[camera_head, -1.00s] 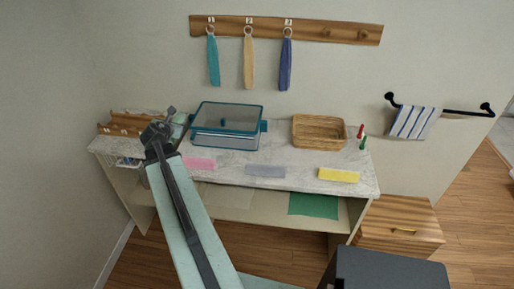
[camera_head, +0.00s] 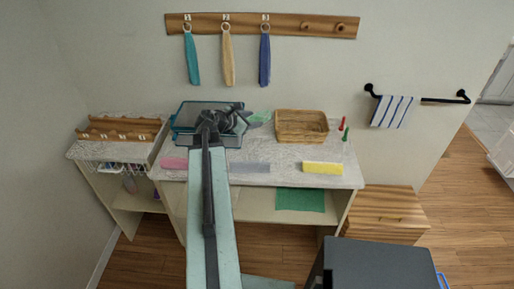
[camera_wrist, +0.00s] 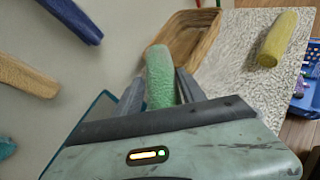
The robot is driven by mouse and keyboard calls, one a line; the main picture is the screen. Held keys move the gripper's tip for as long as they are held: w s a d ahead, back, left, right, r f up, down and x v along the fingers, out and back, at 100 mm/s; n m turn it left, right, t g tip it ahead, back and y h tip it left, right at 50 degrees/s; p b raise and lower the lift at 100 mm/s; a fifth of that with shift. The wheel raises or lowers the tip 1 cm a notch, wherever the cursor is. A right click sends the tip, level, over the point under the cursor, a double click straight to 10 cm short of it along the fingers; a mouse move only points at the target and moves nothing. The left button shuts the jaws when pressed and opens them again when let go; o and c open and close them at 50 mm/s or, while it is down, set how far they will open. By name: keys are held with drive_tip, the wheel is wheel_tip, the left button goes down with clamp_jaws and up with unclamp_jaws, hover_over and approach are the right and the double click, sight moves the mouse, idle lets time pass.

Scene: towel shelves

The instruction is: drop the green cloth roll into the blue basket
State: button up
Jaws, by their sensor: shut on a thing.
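The green cloth roll (camera_wrist: 160,72) stands between the two fingers of my gripper (camera_wrist: 160,92) in the wrist view, and they are shut on it. In the head view my gripper (camera_head: 246,116) is above the marble counter, between the teal lidded box and the wicker basket, with the green roll (camera_head: 261,117) at its right. A blue basket (camera_wrist: 303,101) with small things in it is partly cut off at the right edge of the wrist view, beyond the counter. A blue rim (camera_head: 441,281) shows at the lower right of the head view; I cannot tell if it is the same basket.
The teal lidded box (camera_head: 183,125) is partly behind my arm. The wicker basket (camera_head: 302,137) stands at the back of the counter (camera_head: 285,176). A yellow roll (camera_wrist: 277,40) and a striped towel (camera_head: 395,111) are to the right. Hanging cloths (camera_head: 264,60) are above.

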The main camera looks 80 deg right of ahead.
drive_tip(key=b, duration=1.2)
approach(258, 148)
drive_tip(key=s+d, duration=0.2)
drive_tip(key=d, duration=0.2)
drive_tip(key=shift+s+d+r, duration=0.1)
drive_tip(key=shift+s+r, duration=0.05)
drive_tip(key=shift+s, duration=0.25)
drive_tip(key=shift+r, duration=0.15)
drive_tip(key=shift+s+d+r, duration=0.1)
drive_tip(key=shift+s+d, duration=0.05)
drive_tip(key=shift+d, duration=0.05)
drive_tip(key=d, duration=0.1)
drive_tip(key=s+d, duration=0.1)
drive_tip(key=shift+s+d, duration=0.3)
drive_tip(key=shift+d, duration=0.05)
drive_tip(key=shift+s+d+f+b, duration=0.1)
drive_tip(key=shift+f+b, duration=0.2)
drive_tip(key=shift+f, duration=0.1)
drive_tip(key=shift+s+d+f+b, duration=0.1)
drive_tip(key=shift+f+b, duration=0.15)
drive_tip(key=shift+f, duration=0.1)
drive_tip(key=shift+w+r, duration=0.1)
drive_tip(key=shift+r, duration=0.05)
drive_tip(key=o, duration=1.1)
drive_tip(key=shift+a, duration=0.1)
